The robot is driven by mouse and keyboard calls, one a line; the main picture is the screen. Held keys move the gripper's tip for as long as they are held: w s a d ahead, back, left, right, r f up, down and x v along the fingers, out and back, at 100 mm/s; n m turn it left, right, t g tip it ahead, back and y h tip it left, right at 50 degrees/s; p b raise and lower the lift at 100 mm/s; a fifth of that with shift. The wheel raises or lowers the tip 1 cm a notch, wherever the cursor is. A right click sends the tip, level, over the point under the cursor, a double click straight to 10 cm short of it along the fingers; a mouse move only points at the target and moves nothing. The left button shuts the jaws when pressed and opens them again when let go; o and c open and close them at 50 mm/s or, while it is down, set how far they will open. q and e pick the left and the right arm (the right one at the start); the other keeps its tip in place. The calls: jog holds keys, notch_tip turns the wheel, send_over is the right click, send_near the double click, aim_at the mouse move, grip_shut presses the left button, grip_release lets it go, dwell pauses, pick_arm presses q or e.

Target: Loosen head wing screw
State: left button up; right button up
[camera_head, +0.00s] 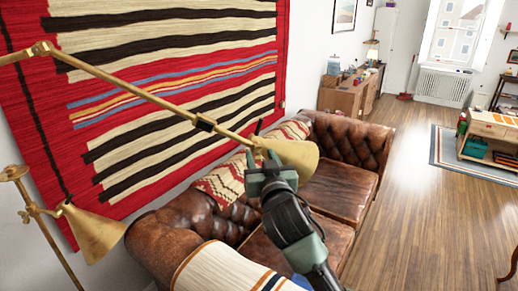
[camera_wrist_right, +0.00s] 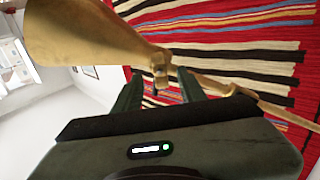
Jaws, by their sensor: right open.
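A brass lamp arm (camera_head: 130,88) runs down to the right in the head view and ends at a conical brass lamp head (camera_head: 298,156). In the right wrist view the lamp head (camera_wrist_right: 80,35) fills the upper left. A small brass joint piece, seemingly the wing screw (camera_wrist_right: 160,72), shows at its narrow end. In the head view a small dark piece (camera_head: 258,127) stands up near that joint. My right gripper (camera_head: 262,164) is open just below the joint. In the wrist view its two fingers (camera_wrist_right: 160,88) lie either side of the joint piece; I cannot tell whether they touch it. My left gripper is not in view.
A second brass lamp head (camera_head: 95,232) hangs at the lower left. A brown leather sofa (camera_head: 340,188) stands under the lamp, with a striped red wall rug (camera_head: 170,75) behind.

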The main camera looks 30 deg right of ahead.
aim_at(257, 152)
jog(key=shift+x, duration=1.1)
jog(key=shift+c, duration=0.3)
grip_shut()
